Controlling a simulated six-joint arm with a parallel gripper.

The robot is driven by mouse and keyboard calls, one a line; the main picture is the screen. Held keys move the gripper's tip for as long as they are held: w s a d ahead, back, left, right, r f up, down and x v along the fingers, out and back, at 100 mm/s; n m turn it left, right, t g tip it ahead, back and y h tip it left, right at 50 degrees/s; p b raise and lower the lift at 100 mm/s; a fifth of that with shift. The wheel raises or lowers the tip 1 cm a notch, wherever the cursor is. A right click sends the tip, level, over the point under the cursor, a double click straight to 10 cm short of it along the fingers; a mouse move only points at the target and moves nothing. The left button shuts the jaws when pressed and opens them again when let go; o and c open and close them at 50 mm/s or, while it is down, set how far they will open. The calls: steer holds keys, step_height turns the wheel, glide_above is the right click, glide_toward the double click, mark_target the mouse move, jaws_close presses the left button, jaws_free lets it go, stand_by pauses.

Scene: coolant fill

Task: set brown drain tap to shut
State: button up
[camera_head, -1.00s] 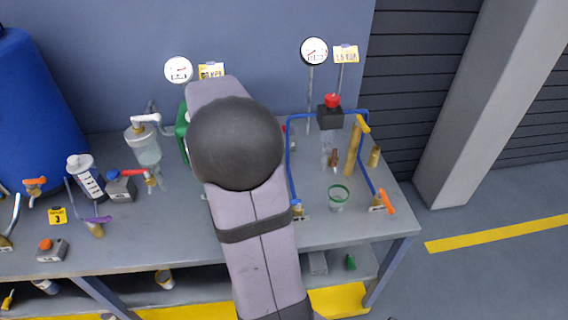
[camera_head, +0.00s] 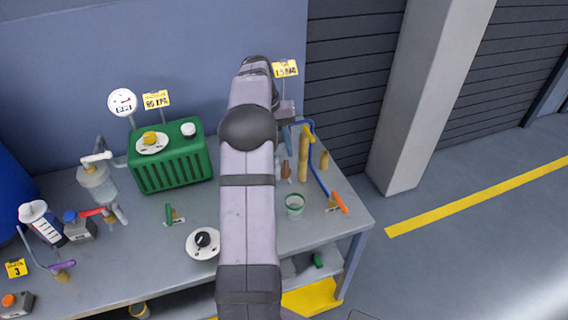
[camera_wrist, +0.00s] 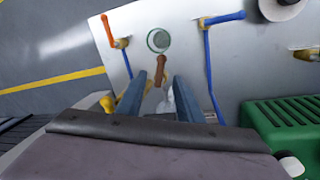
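The brown drain tap (camera_head: 286,170) stands on the right part of the bench in the head view, beside a yellow-brown post. In the wrist view its brown handle (camera_wrist: 161,68) lies ahead, near the fingertips, slightly slanted. I cannot tell whether the fingers touch it. My gripper (camera_wrist: 159,75) is open, with two blue-grey fingers apart. In the head view my gripper (camera_head: 287,135) is partly hidden behind my arm, above the tap. The tap's lower end is hard to make out, and its setting cannot be read.
A green-rimmed cup (camera_head: 294,206) stands in front of the tap. A green ribbed tank (camera_head: 170,170) stands left. The bench's right edge is close.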

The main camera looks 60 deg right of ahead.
mark_target(285, 170)
steer(key=shift+s+d+f+p, duration=0.15)
steer(key=shift+f+p, duration=0.3)
steer(key=shift+f, duration=0.75)
steer(key=shift+s+f+p, duration=0.25)
steer(key=shift+f+p, duration=0.2)
steer(key=shift+f, duration=0.75)
steer(key=shift+s+d+f+p, duration=0.15)
steer(key=shift+f+p, duration=0.3)
steer(key=shift+f, duration=0.75)
steer(key=shift+a, duration=0.1)
jaws_close()
